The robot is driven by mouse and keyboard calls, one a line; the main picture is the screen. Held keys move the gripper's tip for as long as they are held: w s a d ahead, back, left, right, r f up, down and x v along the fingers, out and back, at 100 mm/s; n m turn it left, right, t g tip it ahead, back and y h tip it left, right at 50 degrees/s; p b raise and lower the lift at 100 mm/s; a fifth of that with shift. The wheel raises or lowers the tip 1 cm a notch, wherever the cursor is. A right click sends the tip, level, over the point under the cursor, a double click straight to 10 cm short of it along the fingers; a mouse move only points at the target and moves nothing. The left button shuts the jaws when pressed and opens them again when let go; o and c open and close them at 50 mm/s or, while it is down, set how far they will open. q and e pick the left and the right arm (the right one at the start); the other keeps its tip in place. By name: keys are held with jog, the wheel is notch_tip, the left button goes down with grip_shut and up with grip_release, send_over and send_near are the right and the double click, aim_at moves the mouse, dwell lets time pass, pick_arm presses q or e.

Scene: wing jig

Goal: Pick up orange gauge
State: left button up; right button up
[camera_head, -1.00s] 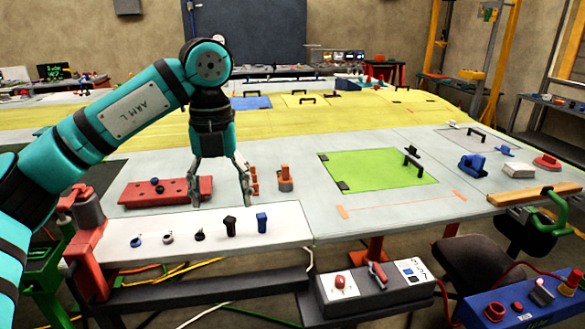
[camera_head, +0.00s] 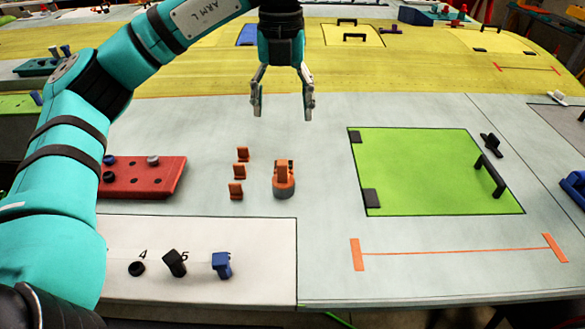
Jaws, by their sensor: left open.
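The orange gauge (camera_head: 284,175) stands upright on the pale wing panel, with a grey round base. Several small orange clips (camera_head: 237,171) stand in a column just left of it. My left gripper (camera_head: 283,112) points down with its fingers spread wide and nothing between them. In the picture it is above the orange gauge, and it does not touch it. My right gripper is not in view.
A red block with holes (camera_head: 142,178) lies at left. A white strip (camera_head: 225,285) in front holds a black ring, a black piece and a blue piece (camera_head: 221,264). The panel around the gauge is mostly clear.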

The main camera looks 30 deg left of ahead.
pick_arm(q)
send_over(283, 171)
jog(key=f, duration=0.5)
jog(key=shift+w+a+f, duration=0.3)
jog(key=shift+w+a, duration=0.05)
jog(key=shift+w, duration=0.05)
jog(key=f, duration=0.2)
jog(key=f+p, duration=0.1)
jog(key=f, duration=0.1)
jog(key=shift+w+f, duration=0.1)
jog(key=shift+w, duration=0.2)
jog(key=shift+f, duration=0.55)
jog(key=shift+f+p, duration=0.25)
jog(key=shift+p, duration=0.1)
notch_tip(283, 171, down, 4)
jog(key=shift+w+a+r+p, duration=0.1)
jog(key=shift+a+r+p, duration=0.05)
jog(key=shift+p, duration=0.8)
jog(key=shift+f, duration=0.55)
jog(key=shift+c, duration=1)
jog(key=shift+r, duration=0.1)
grip_shut()
